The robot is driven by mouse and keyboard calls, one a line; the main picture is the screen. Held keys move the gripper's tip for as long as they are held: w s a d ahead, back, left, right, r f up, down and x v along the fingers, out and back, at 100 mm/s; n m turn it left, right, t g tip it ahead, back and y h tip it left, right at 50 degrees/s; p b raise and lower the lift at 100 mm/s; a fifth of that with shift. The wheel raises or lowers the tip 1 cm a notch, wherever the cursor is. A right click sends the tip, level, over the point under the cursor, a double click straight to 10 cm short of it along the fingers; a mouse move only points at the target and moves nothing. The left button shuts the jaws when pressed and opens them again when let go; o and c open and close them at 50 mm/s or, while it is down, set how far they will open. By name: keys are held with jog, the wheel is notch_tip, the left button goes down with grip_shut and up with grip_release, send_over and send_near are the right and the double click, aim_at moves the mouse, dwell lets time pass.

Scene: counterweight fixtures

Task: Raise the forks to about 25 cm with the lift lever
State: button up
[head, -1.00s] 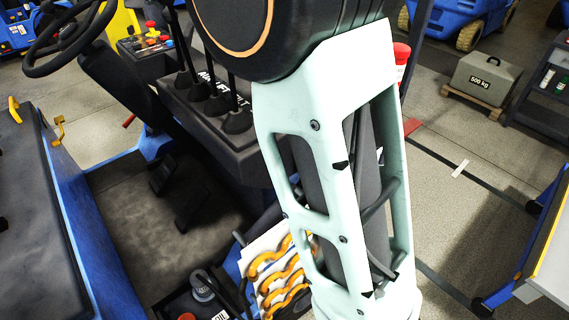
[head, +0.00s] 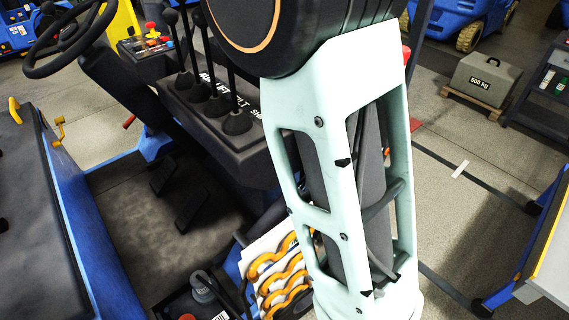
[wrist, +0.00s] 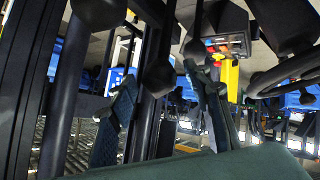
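The control levers stand in a row on a black console (head: 215,140) in the head view, with dark rubber boots and black knobs. One lever (head: 180,55) shows clearly. Another knob (wrist: 196,47) shows near the right finger. The gripper is not visible in the head view. I cannot make out the forks.
A steering wheel (head: 70,40) and a panel with red and yellow knobs (head: 148,40) lie left of and behind the levers. A 500 kg weight (head: 486,80) sits on a pallet at the right. My arm covers the middle of the head view.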

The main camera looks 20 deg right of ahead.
jog(key=v, duration=1)
dwell(0.7)
